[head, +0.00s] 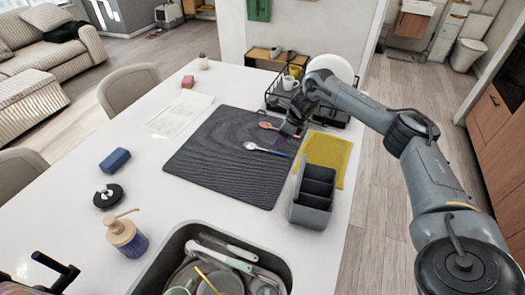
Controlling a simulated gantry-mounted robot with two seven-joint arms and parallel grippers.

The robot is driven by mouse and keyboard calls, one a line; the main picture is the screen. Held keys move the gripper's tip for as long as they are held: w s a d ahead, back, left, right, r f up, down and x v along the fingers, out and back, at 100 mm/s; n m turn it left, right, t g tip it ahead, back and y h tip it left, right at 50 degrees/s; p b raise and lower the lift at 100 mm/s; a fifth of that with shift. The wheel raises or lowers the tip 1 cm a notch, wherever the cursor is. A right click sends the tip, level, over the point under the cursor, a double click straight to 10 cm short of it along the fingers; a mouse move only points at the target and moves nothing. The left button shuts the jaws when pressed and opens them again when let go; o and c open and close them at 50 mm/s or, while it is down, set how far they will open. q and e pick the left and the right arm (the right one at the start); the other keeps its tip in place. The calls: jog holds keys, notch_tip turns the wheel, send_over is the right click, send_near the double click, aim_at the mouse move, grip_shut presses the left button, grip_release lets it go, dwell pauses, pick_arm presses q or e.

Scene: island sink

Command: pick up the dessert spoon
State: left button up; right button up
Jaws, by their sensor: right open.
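Two spoons lie on the dark ribbed drying mat (215,165). One spoon (251,146) has a pale metal bowl and a bluish handle reaching right. The other, reddish-brown spoon (267,126) lies farther back, its right end close to or behind my gripper. I cannot tell by look which is the dessert spoon. My right gripper (291,132) is open over the mat's right back part, just beyond the blue handle and right of the reddish spoon. Whether it touches either spoon is unclear. My left gripper is not in view.
A grey divided caddy (312,194) and yellow cloth (325,152) lie right of the mat. A dish rack (276,100) with a mug and plate stands behind. The sink (186,240) holds dishes in front. A soap bottle (126,238) and blue sponge (115,160) stand left.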

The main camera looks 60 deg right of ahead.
aim_at(271, 150)
jog(key=shift+w+x, duration=0.2)
jog(key=shift+x, duration=3.3)
jog(key=shift+r, duration=0.1)
grip_shut()
